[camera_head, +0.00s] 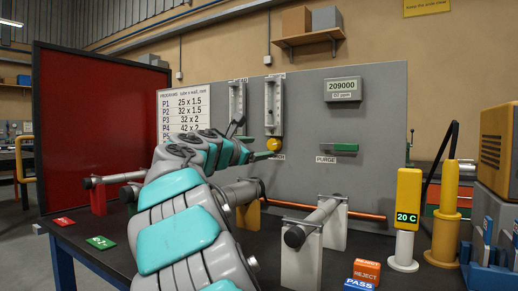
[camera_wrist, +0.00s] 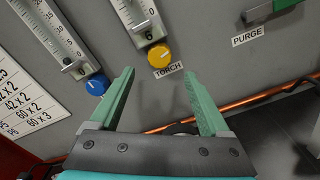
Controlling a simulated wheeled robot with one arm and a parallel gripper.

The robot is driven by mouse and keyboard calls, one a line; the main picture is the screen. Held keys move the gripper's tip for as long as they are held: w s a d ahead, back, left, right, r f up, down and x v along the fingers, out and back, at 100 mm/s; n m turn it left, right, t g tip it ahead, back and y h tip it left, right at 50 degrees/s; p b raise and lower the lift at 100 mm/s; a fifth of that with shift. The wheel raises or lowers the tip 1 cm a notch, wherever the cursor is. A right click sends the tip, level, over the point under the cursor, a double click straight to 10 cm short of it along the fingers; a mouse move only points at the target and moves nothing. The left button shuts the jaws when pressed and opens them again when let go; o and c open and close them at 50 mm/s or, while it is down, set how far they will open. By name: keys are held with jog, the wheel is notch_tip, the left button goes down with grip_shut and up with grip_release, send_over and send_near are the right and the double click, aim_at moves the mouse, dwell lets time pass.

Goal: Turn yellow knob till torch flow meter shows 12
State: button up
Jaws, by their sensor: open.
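The yellow knob (camera_head: 274,144) is on the grey panel under the right-hand flow meter (camera_head: 273,103). In the wrist view the yellow knob (camera_wrist: 159,55) sits above the TORCH label (camera_wrist: 168,71), just under the torch flow meter (camera_wrist: 137,18). In the head view my gripper (camera_head: 262,152) is just left of and below the knob.
A second flow meter (camera_wrist: 54,35) with a blue knob (camera_wrist: 97,85) is to the left. A green PURGE piece (camera_head: 338,148) is to the right. A copper pipe (camera_wrist: 265,94) runs below. A tube on stands (camera_head: 318,218) and a 20 C device (camera_head: 407,203) stand on the table.

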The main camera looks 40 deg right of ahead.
aim_at(272, 146)
jog(key=n, duration=0.6)
jog(key=shift+p+x, duration=0.5)
jog(key=shift+x, duration=3.45)
jog(key=shift+c, duration=0.3)
grip_shut()
